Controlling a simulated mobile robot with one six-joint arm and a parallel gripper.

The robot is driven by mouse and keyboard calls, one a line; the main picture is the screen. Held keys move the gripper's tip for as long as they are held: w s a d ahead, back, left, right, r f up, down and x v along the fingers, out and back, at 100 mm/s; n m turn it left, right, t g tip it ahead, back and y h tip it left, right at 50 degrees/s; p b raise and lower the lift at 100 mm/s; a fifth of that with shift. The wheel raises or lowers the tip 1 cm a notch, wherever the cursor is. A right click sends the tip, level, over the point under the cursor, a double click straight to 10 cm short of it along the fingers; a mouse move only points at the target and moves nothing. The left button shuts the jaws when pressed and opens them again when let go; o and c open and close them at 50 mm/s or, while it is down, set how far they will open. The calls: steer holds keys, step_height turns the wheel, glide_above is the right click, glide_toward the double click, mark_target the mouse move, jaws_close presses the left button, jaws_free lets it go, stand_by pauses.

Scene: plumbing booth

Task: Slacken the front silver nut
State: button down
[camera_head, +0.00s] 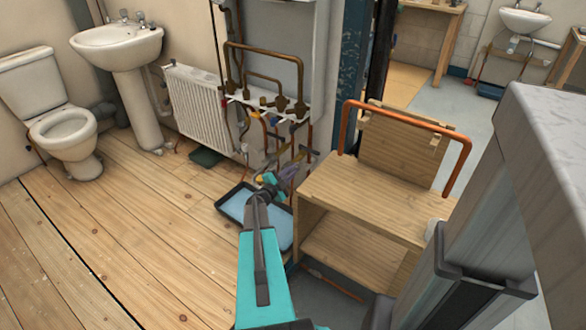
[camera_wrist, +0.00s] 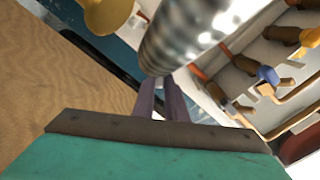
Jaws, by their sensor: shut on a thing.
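My gripper (camera_wrist: 165,100) shows in the wrist view as two narrow purple-grey fingers, close together. Their tips run up behind a blurred, ribbed silver piece (camera_wrist: 185,35) that fills the top middle. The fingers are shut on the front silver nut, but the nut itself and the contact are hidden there. In the head view my gripper (camera_head: 287,173) is in among the pipes below the wall unit, above the tray. The nut is too small to make out in that view.
A black tray with blue inside (camera_head: 231,208) lies on the floor under my gripper. A wooden shelf unit (camera_head: 365,197) with a copper pipe (camera_head: 410,117) stands close on the right. A radiator (camera_head: 196,106) is behind on the left. Open plank floor (camera_head: 130,230) lies to the left.

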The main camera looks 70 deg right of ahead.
stand_by(0.4)
steer(key=c, duration=2)
jaws_free()
steer(key=shift+c, duration=0.2)
steer(key=shift+a, duration=0.1)
steer(key=p+v, duration=0.1)
steer(key=v, duration=1.2)
steer(key=shift+a+p, duration=0.3)
steer(key=shift+w, duration=0.2)
